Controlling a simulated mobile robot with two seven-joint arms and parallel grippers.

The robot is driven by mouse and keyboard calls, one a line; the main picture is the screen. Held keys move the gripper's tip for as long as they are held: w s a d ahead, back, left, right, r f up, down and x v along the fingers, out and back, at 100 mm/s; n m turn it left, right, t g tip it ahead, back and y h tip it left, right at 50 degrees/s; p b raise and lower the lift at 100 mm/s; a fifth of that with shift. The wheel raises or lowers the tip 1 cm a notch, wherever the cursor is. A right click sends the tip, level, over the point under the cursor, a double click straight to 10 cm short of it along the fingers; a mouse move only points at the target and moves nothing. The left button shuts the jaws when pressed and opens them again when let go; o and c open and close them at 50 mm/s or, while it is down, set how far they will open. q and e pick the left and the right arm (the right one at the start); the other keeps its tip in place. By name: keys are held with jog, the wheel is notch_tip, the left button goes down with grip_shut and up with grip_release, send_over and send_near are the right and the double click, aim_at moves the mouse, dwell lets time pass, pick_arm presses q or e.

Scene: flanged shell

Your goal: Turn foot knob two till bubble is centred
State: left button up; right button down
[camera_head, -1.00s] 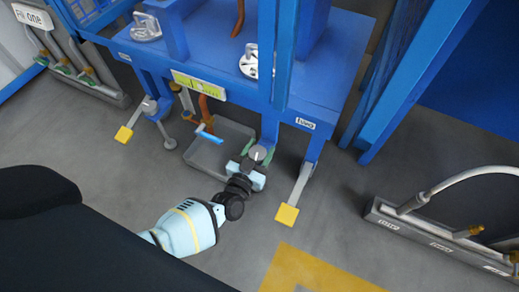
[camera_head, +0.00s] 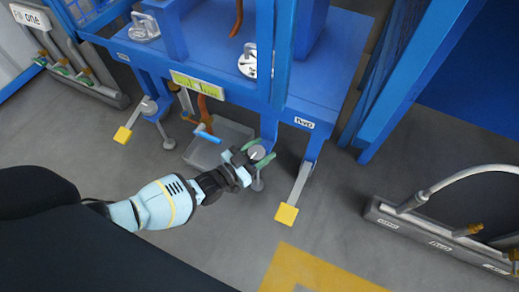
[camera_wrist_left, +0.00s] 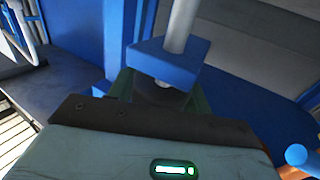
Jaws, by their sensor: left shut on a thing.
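Foot knob two (camera_head: 257,153) is a round grey knob with a pale mark, on the foot below the blue frame's "TWO" label (camera_head: 304,122). My left gripper (camera_head: 254,156) has its green fingers on either side of the knob and is shut on it. In the left wrist view the green fingers (camera_wrist_left: 160,95) reach under a blue block with a grey post, and the knob between them is mostly hidden. The yellow-green level (camera_head: 199,87) is on the frame's front edge; its bubble is too small to place surely. My right gripper is not in view.
A grey tray (camera_head: 228,137) lies on the floor behind the gripper, with a light-blue handled thing (camera_head: 208,137) over it. A yellow-ended pedal (camera_head: 287,214) stands right of the knob, another (camera_head: 123,135) far left. Floor in front is clear.

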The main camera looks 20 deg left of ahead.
pick_arm(q)
jog(key=shift+s+m+g+h, duration=0.1)
jog(key=shift+m+g+h, duration=1)
jog(key=shift+h, duration=0.5)
jog(key=shift+d+m, duration=0.1)
jog(key=shift+m, duration=0.2)
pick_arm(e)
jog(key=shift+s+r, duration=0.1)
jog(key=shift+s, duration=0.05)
pick_arm(q)
jog(key=shift+h, duration=0.3)
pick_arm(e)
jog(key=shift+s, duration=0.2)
pick_arm(q)
jog(key=o, duration=1)
jog(key=shift+c, duration=0.2)
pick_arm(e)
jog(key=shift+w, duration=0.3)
pick_arm(q)
jog(key=p+v, duration=0.3)
jog(key=v, duration=0.5)
jog(key=shift+r, duration=0.1)
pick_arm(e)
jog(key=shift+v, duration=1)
